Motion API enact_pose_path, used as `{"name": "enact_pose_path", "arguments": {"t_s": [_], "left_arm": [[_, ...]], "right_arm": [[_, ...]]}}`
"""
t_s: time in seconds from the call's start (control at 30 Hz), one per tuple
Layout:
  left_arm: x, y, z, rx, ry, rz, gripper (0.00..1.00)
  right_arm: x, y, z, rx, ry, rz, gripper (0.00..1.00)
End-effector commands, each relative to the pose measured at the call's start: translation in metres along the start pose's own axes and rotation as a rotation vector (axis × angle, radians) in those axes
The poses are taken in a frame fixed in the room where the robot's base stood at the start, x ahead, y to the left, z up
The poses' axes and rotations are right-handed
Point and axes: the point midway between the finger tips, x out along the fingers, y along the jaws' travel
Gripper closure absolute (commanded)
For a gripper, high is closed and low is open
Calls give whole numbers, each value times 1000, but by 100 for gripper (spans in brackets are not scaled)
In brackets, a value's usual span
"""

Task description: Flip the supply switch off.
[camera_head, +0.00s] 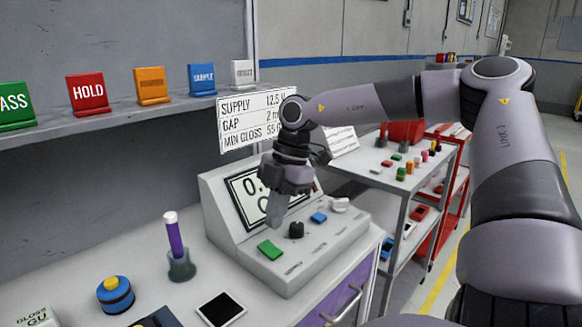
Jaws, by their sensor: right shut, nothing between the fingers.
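A light grey console (232,248) stands on the bench with a tilted display (245,190) at its back. Its sloping panel carries a green switch (270,249), a black knob (296,230), a blue switch (319,217) and a white part (340,204). The labels below them are too small to read, so I cannot tell which one is the supply switch. My right gripper (274,218) points down, shut and empty, in front of the display and above the panel between the green switch and the knob. It hides part of the display. My left gripper is out of view.
A purple-bodied tool stands in a grey holder (182,266) left of the console. A blue and yellow round device (115,295) and a dark square pad (221,308) lie nearby. A shelf (110,117) with coloured signs runs above. A cart (395,180) with small parts stands right.

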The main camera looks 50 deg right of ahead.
Motion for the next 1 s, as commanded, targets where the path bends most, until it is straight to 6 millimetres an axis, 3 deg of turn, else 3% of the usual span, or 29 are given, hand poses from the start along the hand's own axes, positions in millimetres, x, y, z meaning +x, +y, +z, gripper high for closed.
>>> {"name": "enact_pose_path", "arguments": {"t_s": [0.5, 0.7, 1.0], "left_arm": [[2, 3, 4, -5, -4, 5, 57], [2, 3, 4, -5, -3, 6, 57], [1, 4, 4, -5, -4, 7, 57]], "right_arm": [[-76, -18, 1, -1, -2, 3, 100], [-86, -21, 1, 0, 0, 1, 100], [-87, -21, 1, 0, 0, 1, 100]]}}
